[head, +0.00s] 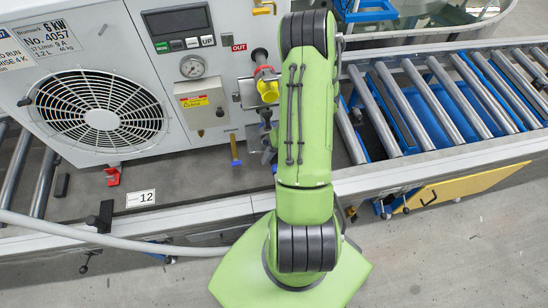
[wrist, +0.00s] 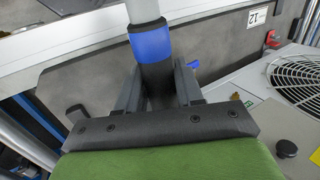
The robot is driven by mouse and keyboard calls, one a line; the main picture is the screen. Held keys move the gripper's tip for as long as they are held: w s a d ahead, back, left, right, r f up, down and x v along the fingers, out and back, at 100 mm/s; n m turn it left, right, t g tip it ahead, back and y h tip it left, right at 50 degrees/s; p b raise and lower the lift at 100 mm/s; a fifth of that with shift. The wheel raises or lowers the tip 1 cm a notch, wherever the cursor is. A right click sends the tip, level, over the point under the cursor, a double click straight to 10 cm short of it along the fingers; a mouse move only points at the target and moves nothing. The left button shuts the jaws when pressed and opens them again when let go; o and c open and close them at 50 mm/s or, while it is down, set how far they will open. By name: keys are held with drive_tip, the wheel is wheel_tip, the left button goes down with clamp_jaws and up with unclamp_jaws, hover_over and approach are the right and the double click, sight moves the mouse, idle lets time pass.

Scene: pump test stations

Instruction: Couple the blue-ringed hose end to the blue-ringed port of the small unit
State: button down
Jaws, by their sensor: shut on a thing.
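In the wrist view my gripper (wrist: 160,92) is shut on the hose end (wrist: 156,75), a dark sleeve with a blue ring (wrist: 150,44) and a grey hose (wrist: 143,10) running up out of the picture. In the head view my arm covers most of the gripper; only dark parts of it show left of the arm. The small unit may be the grey box (head: 203,108) with a yellow label on the front of the big white unit; I cannot tell. I cannot make out a blue-ringed port in either view.
The white fan unit (head: 170,60) stands at left. A red-ringed fitting with a yellow end (head: 267,88) sticks out below the OUT label. The grey hose (head: 120,240) runs along the bench front. A roller conveyor (head: 440,100) lies right.

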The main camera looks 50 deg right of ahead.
drive_tip(key=shift+w+d, duration=0.25)
drive_tip(key=shift+w, duration=0.15)
idle(0.4)
idle(0.4)
drive_tip(key=c, duration=0.6)
unclamp_jaws()
drive_tip(key=shift+c, duration=0.2)
drive_tip(key=p+v, duration=0.1)
drive_tip(key=v, duration=1.4)
drive_tip(key=shift+d+r+p, duration=0.2)
drive_tip(key=shift+r+p, duration=0.1)
drive_tip(key=shift+p, duration=0.05)
drive_tip(key=shift+s, duration=0.15)
